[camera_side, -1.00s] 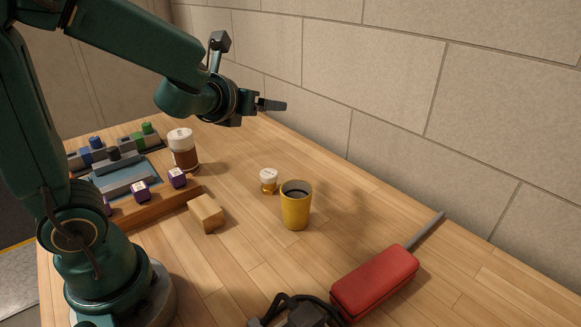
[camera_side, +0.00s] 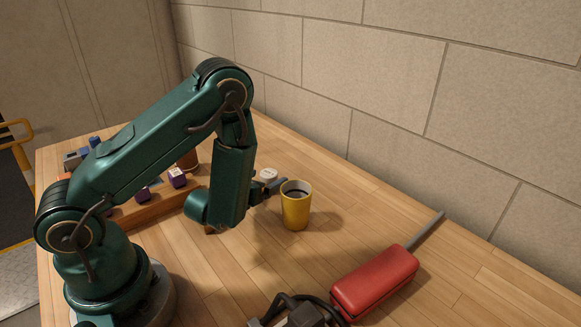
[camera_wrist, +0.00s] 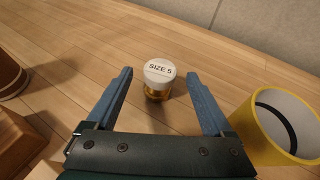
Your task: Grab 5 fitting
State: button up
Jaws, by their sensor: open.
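The size 5 fitting is a small jar with a white lid marked "SIZE 5" and a gold-coloured body (camera_wrist: 159,78). It stands upright on the wooden table, and its lid also shows in the side view (camera_side: 268,174). My gripper (camera_wrist: 159,83) is open, with one blue finger on each side of the jar's line and the jar between or just beyond the fingertips. No contact shows. In the side view my gripper (camera_side: 272,188) is low over the table, just left of the yellow cup, and partly covers the jar.
The yellow cup (camera_side: 296,209) stands close on the right, near my right finger in the wrist view (camera_wrist: 262,147). A wooden block (camera_wrist: 16,137) and a brown jar (camera_wrist: 9,77) are at left. A red case (camera_side: 374,283) lies at front right.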

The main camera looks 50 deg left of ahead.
aim_at(273, 176)
jog(key=shift+w+a+f, duration=0.1)
jog(key=shift+f, duration=0.35)
jog(key=shift+x, duration=2.4)
grip_shut()
jog(key=shift+r, duration=0.15)
